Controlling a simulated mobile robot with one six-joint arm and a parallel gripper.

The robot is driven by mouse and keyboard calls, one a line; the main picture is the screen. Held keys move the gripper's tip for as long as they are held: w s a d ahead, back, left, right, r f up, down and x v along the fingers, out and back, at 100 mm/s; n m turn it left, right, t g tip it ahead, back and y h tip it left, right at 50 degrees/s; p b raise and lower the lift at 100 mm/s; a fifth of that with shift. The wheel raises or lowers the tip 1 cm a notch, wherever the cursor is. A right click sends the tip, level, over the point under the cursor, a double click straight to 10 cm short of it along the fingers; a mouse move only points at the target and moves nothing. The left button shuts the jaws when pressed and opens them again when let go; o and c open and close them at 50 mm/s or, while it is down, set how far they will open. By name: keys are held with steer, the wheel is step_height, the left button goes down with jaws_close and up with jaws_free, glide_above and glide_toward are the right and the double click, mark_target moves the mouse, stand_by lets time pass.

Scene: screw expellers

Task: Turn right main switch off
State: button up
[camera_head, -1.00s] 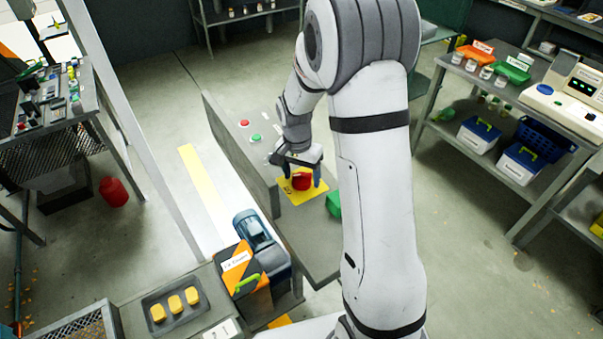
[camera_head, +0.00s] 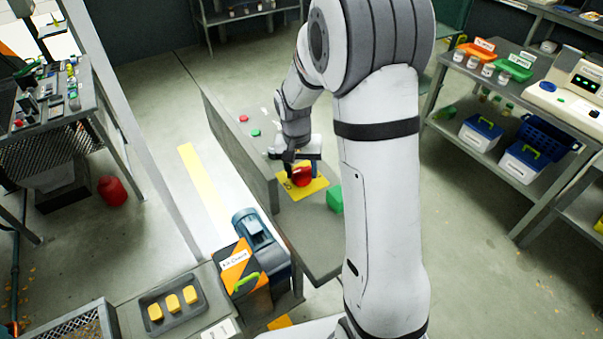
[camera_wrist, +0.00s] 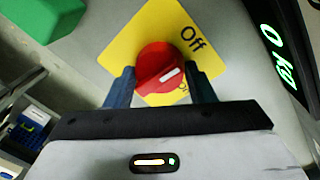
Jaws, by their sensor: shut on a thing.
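The main switch is a red rotary knob (camera_wrist: 158,68) on a yellow plate (camera_wrist: 160,22) marked "Off", with a second, partly hidden label near the lower edge. A white mark on the knob points to the upper right in the wrist view, short of the "Off" text. My gripper (camera_wrist: 161,85) has its two dark fingers on either side of the knob and is shut on it. In the head view my gripper (camera_head: 300,170) is over the knob (camera_head: 303,177), which sits on the yellow plate (camera_head: 318,186) on a grey machine.
A green box (camera_head: 335,199) stands beside the yellow plate. Green and red buttons (camera_head: 255,133) are on the machine panel behind. A blue motor (camera_head: 258,232) is in front. A display reading "0 kg" (camera_wrist: 278,58) is at the right in the wrist view.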

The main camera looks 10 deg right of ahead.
mark_target(299, 169)
steer(key=shift+n, duration=0.5)
steer(key=o, duration=0.9)
steer(key=shift+o, duration=0.2)
steer(key=r, duration=0.5)
steer(key=r+b, duration=0.1)
steer(key=r, duration=0.1)
steer(key=shift+w+a+r, duration=0.1)
steer(key=shift+a+r, duration=0.05)
steer(key=shift+a, duration=0.2)
steer(key=shift+r, duration=0.25)
steer(key=shift+r, duration=0.1)
